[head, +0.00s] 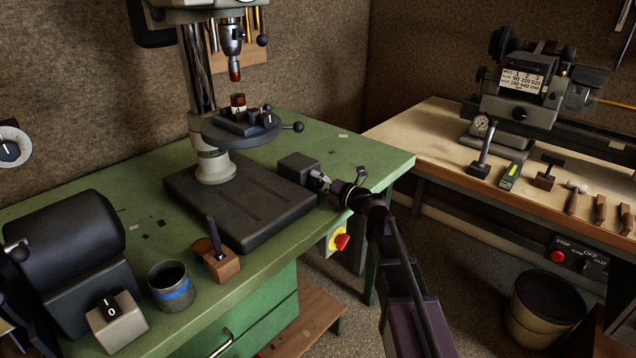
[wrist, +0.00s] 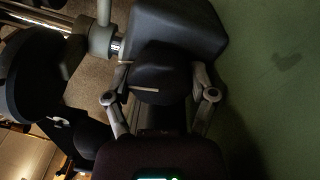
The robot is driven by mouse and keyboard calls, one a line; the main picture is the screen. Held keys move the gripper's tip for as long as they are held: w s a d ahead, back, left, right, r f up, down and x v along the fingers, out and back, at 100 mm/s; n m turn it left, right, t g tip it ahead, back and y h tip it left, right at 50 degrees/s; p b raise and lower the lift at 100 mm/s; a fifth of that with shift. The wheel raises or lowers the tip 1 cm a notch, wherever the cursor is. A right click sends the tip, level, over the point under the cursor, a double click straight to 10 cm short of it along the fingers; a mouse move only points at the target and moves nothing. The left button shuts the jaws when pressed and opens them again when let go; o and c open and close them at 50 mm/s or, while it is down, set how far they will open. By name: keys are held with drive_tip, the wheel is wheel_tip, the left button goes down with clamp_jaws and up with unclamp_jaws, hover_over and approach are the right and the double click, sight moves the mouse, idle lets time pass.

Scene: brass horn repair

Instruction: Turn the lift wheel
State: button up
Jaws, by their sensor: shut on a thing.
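The lift wheel (wrist: 160,82) is a dark round knob with a pale line across it, seen in the wrist view against a dark box (wrist: 175,30). My gripper (wrist: 162,88) has one finger on each side of the wheel and is shut on it. In the head view the same dark box (head: 298,166) sits at the right end of the drill press base (head: 235,200). My gripper (head: 322,181) reaches it from the right, and the wheel is largely hidden there by the fingers.
The drill press table (head: 240,128) with its handle stands above the base. On the green bench (head: 130,215) are a wooden block (head: 221,267), a dark cup (head: 171,287) and a switch box (head: 116,325). A red stop button (head: 341,242) is below the bench edge, near my arm.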

drive_tip(key=m, duration=0.5)
drive_tip(key=shift+w+m+t, duration=0.1)
drive_tip(key=shift+m+t, duration=0.2)
idle(0.4)
drive_tip(key=o, duration=1)
drive_tip(key=shift+o, duration=0.2)
